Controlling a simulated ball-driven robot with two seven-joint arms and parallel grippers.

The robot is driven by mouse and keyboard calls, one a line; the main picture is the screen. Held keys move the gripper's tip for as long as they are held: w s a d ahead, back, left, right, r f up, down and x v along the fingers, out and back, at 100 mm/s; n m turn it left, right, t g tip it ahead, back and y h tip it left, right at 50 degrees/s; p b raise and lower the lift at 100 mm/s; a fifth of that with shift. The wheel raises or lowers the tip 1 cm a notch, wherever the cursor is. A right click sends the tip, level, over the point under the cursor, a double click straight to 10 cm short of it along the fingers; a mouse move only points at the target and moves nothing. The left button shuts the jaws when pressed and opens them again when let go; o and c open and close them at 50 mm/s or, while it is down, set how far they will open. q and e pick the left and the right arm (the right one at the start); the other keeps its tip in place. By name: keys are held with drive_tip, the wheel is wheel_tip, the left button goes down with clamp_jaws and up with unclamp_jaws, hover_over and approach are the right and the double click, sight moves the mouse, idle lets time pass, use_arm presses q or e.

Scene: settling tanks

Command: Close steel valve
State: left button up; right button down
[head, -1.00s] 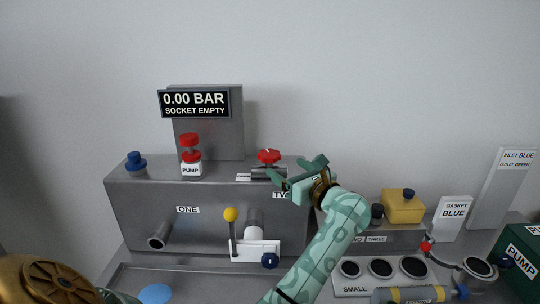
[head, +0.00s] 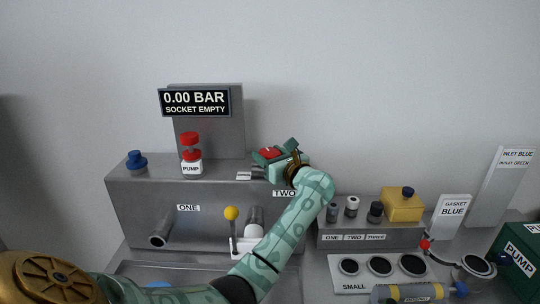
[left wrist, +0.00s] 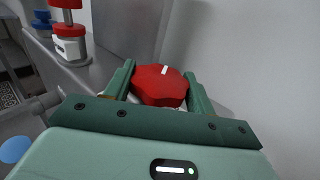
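The valve's red lobed handwheel (head: 268,153) with a white mark stands on top of the steel housing (head: 140,205), above the label TWO. My left gripper (head: 274,153) is at the handwheel, its green fingers on either side of it. In the left wrist view the handwheel (left wrist: 160,88) sits between the two spread fingers (left wrist: 160,82), very close to both; I cannot tell whether they touch it. The gripper hides most of the valve body; a pale lever-like end (head: 244,176) shows at its left. My right gripper is not in view.
A red-topped PUMP button (head: 191,155) and a blue knob (head: 136,162) stand left on the housing. A yellow-knobbed lever (head: 231,214) is in front. The display (head: 194,104) reads 0.00 BAR, SOCKET EMPTY. A yellow block (head: 402,207) and small cylinders stand right.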

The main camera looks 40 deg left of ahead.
use_arm(q)
drive_tip(key=m+t+h+p, duration=0.2)
drive_tip(key=m+t, duration=0.1)
drive_tip(key=t, duration=0.2)
drive_tip(key=shift+s+r, duration=0.1)
drive_tip(key=shift+m+t+h, duration=0.6)
drive_tip(key=shift+m+t, duration=0.1)
drive_tip(key=shift+m, duration=0.1)
drive_tip(key=o, duration=1)
drive_tip(key=v, duration=1.6)
drive_tip(key=shift+d, duration=0.15)
